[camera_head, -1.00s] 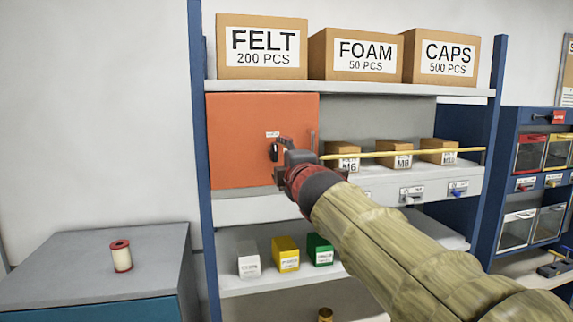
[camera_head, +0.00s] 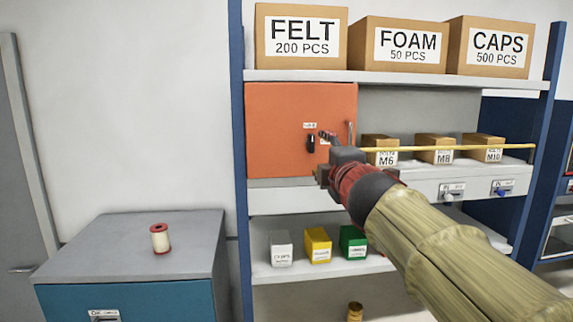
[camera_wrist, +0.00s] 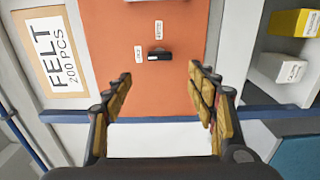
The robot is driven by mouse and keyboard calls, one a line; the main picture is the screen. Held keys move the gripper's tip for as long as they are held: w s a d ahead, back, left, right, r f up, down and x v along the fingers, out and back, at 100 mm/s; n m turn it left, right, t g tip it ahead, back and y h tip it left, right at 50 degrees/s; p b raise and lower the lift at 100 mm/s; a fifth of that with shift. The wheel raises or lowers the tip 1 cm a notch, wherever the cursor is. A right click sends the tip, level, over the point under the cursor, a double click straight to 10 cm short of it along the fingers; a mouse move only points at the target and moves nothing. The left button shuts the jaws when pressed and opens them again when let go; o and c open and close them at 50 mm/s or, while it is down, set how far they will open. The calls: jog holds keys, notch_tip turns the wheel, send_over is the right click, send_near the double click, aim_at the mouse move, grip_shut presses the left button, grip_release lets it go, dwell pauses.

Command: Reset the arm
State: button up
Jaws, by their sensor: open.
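My gripper (camera_wrist: 160,95) is open and empty in the wrist view, its two yellow-padded fingers apart. Between and beyond them is an orange cabinet door (camera_wrist: 175,40) with a small black knob (camera_wrist: 160,53) and small labels. In the head view my gripper (camera_head: 328,150) is in front of the right part of the orange door (camera_head: 275,125), below and right of the black knob (camera_head: 310,144). My arm reaches in from the lower right. The fingertips are small there, and contact with the door cannot be told.
A yellow bar (camera_head: 450,149) runs across the shelf front. Boxes (camera_head: 300,37) stand on top; small bins (camera_head: 318,244) sit below. A grey-topped cabinet (camera_head: 105,245) with a spool (camera_head: 160,238) stands left. The wall between is clear.

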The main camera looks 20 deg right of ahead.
jog(key=s+d+f+m+g+h, duration=0.1)
jog(key=s+f+m+g, duration=0.2)
jog(key=f, duration=0.4)
jog(key=s+d+f+m+g+b, duration=0.1)
jog(key=s+d+f+m+g, duration=0.1)
jog(key=f+m, duration=0.3)
jog(key=s+d+f+m+g+h, duration=0.1)
jog(key=s+f+m+g, duration=0.15)
jog(key=f, duration=0.55)
jog(key=s+a+f+m+g+y+b, duration=0.1)
jog(key=s+a+f+y+b, duration=0.1)
jog(key=s+a+f, duration=0.4)
jog(key=s+a+f+m+g+y+b, duration=0.2)
jog(key=s+a+f+b, duration=0.2)
jog(key=f, duration=0.9)
jog(key=s+a+f+m+g+y+b, duration=0.1)
jog(key=s+a+f+y+b, duration=0.2)
jog(key=s+a+f, duration=0.6)
jog(key=shift+s+a+f+b, duration=0.25)
jog(key=shift+a+f+b, duration=0.25)
jog(key=shift+a+f, duration=0.15)
jog(key=shift+m, duration=0.25)
